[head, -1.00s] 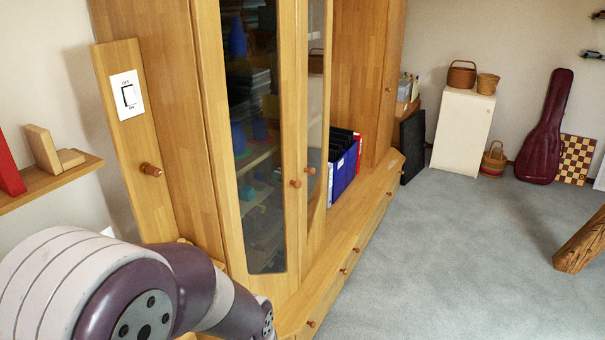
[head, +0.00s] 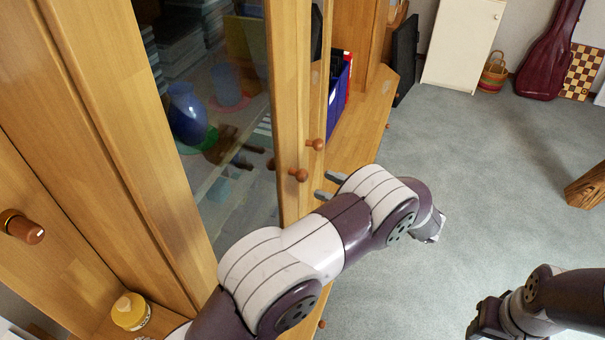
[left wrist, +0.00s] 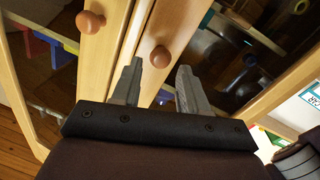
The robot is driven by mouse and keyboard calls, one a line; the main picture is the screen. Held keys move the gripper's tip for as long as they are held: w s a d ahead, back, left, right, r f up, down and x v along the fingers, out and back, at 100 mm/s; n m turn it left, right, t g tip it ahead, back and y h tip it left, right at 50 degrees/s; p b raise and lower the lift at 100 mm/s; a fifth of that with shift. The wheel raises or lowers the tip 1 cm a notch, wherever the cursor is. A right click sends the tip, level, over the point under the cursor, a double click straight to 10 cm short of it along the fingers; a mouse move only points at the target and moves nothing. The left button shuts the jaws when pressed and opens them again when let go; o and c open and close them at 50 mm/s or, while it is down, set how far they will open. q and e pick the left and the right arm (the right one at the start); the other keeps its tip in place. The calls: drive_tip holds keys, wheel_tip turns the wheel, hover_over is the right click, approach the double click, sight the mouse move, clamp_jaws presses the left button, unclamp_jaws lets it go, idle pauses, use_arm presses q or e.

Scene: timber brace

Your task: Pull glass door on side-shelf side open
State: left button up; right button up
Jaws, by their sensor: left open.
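The glass door on the side-shelf side (head: 225,110) has a wooden frame and a dark pane, and it stands shut. Its round brown knob (head: 298,175) is beside the knob of the neighbouring glass door (head: 316,144). My left gripper (head: 326,187) is open and empty, just right of and below the knobs. In the left wrist view, the side-shelf door's knob (left wrist: 160,57) is just beyond the open left fingers (left wrist: 158,84), not between them. The other knob (left wrist: 90,22) is further left. My right gripper (head: 478,318) is low at the right, away from the cabinet.
A yellow-capped jar (head: 130,311) stands at the lower left, near another knob (head: 22,228). Blue binders (head: 338,95) stand on the cabinet ledge beyond the doors. A timber piece (head: 588,188) is at the right. The grey carpet (head: 470,150) between is clear.

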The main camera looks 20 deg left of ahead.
sight(307, 179)
use_arm(q)
drive_tip(key=a+p, duration=0.1)
drive_tip(key=a, duration=0.5)
drive_tip(key=shift+a+r, duration=0.15)
drive_tip(key=shift+r, duration=0.05)
drive_tip(key=shift+w+a+f, duration=0.15)
drive_tip(key=shift+a, duration=0.3)
drive_tip(key=shift+d, duration=0.1)
clamp_jaws()
drive_tip(key=shift+d, duration=0.15)
